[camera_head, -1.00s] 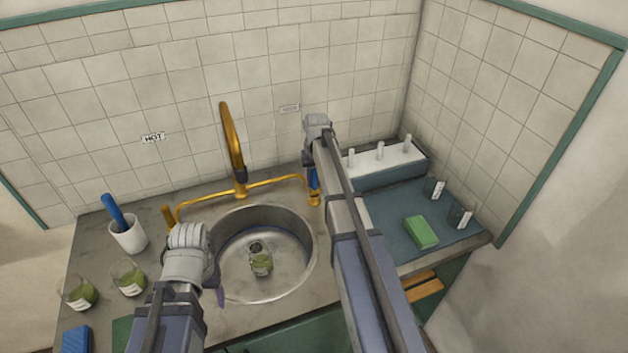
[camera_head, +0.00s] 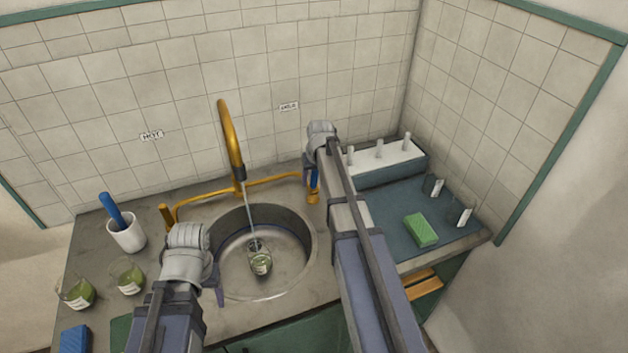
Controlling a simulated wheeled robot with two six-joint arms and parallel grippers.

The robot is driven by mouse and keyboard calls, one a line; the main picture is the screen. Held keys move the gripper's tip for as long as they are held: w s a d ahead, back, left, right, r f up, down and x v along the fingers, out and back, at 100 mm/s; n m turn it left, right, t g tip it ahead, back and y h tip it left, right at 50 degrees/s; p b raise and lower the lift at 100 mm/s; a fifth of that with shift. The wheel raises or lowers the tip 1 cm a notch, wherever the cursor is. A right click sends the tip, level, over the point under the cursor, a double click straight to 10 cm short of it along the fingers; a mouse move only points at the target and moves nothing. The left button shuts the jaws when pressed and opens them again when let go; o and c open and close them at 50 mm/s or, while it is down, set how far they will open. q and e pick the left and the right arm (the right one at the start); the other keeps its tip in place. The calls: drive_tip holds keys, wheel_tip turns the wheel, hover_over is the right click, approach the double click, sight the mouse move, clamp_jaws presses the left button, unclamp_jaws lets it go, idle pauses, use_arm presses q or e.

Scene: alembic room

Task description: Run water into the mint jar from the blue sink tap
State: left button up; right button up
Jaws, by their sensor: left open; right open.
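A small glass jar with green contents and a pale label (camera_head: 260,262) stands in the round metal sink (camera_head: 300,283); its label is too small to read. A thin stream of water falls from the brass spout (camera_head: 232,140) to the jar's mouth. The blue tap handle (camera_head: 314,182) is on the right end of the brass pipe. My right gripper (camera_head: 309,168) is at this handle, open, its fingers mostly hidden by my arm. My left gripper (camera_head: 217,284) is open and empty at the sink's left rim, apart from the jar.
Two similar green jars (camera_head: 129,278) (camera_head: 78,292) and a white cup with a blue tool (camera_head: 127,233) stand left. A blue block (camera_head: 75,340) lies in front. On the right are a green sponge (camera_head: 421,230), small labelled glasses (camera_head: 464,217) and a white-topped rack (camera_head: 392,160).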

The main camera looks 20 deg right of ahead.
sight(315, 172)
drive_tip(key=shift+r, duration=0.15)
drive_tip(key=p+v, duration=0.7)
drive_tip(key=shift+r+p, duration=0.3)
drive_tip(key=shift+p, duration=0.1)
idle(0.5)
drive_tip(key=shift+s+a+f+t+b, duration=0.1)
drive_tip(key=shift+s+f+t+b, duration=0.2)
drive_tip(key=shift+s+t+b, duration=0.15)
drive_tip(key=shift+s+r+t+b, duration=0.1)
drive_tip(key=shift+t+b, duration=0.3)
drive_tip(key=shift+t, duration=0.15)
drive_tip(key=shift+h, duration=0.3)
